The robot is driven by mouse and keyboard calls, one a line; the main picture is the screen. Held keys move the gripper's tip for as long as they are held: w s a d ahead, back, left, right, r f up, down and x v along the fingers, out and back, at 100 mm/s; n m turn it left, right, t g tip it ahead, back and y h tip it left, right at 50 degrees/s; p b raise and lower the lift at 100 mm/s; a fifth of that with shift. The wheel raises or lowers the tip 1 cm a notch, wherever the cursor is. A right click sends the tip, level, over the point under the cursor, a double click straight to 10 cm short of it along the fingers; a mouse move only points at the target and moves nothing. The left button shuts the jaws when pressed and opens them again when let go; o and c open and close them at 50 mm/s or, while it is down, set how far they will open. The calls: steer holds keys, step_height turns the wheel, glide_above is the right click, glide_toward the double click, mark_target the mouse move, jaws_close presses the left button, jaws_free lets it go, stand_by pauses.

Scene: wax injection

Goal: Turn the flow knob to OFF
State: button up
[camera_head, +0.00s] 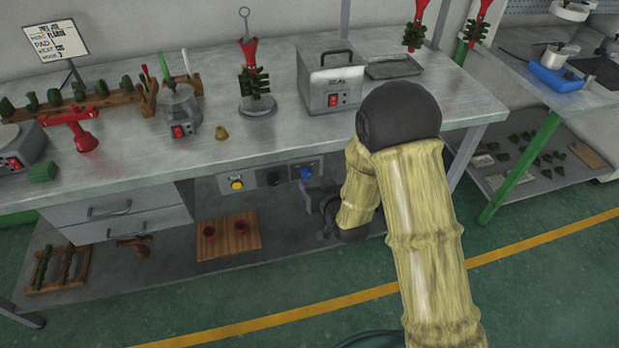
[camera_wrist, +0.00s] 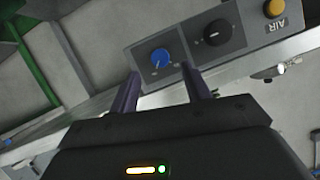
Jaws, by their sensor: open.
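The control panel (camera_head: 262,181) is mounted under the front edge of the workbench. It carries a blue knob (camera_head: 305,172), a black knob (camera_head: 272,179) and a yellow button (camera_head: 237,184). In the wrist view the blue knob (camera_wrist: 160,57) has small marks around it, too small to read. The black knob (camera_wrist: 215,33) has a light pointer line. I cannot tell which knob is the flow knob. My gripper (camera_wrist: 160,88) is open and empty. Its fingertips are just short of the panel, roughly in line with the blue knob, with no visible contact.
The bench front edge (camera_head: 140,183) runs along the panel. A drawer unit (camera_head: 120,220) is at left. A lower shelf holds a wooden board (camera_head: 215,250) with red cups. In the wrist view the yellow button (camera_wrist: 274,8) sits beside an AIR label. Open floor lies in front.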

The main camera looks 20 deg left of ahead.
mark_target(308, 176)
steer(key=shift+x, duration=2.35)
steer(key=c, duration=1)
